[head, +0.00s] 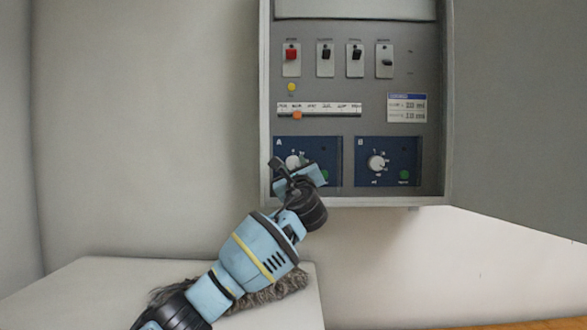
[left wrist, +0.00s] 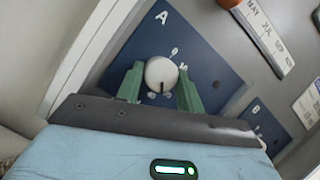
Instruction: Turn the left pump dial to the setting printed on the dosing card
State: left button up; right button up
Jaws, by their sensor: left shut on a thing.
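The left pump dial is a white round knob (head: 293,161) on the blue panel marked A. In the left wrist view this knob (left wrist: 161,72) sits between the two green fingers of my left gripper (left wrist: 159,88), which is shut on it. A dark pointer line on the knob points toward the gripper's palm in that view. In the head view my left gripper (head: 298,172) covers part of panel A and much of its scale. The dosing card (head: 407,107) is at the right of the cabinet; its lines seem to read 20 ml and 10 ml, but the print is blurred. My right gripper is out of view.
Panel B with its own white dial (head: 377,163) is to the right. Above are a red switch (head: 291,54), several black switches, a yellow lamp (head: 291,87) and a month strip (head: 319,109) with an orange slider (head: 297,115). The open cabinet door (head: 520,110) stands right.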

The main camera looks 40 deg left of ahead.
pick_arm(q)
jog(key=n+g, duration=0.2)
jog(key=n, duration=0.2)
jog(key=n+g+y, duration=0.1)
jog(key=n, duration=0.3)
jog(key=shift+w+d+n+g, duration=0.2)
jog(key=shift+n+g, duration=0.2)
jog(key=n, duration=0.2)
jog(key=n+g, duration=0.1)
jog(key=n, duration=0.1)
jog(key=n+g, duration=0.1)
jog(key=n, duration=0.1)
jog(key=shift+r+h, duration=0.25)
jog(key=shift+h, duration=0.15)
jog(key=o, duration=1)
jog(key=v, duration=0.7)
jog(key=shift+s+d, duration=0.2)
jog(key=shift+d, duration=0.2)
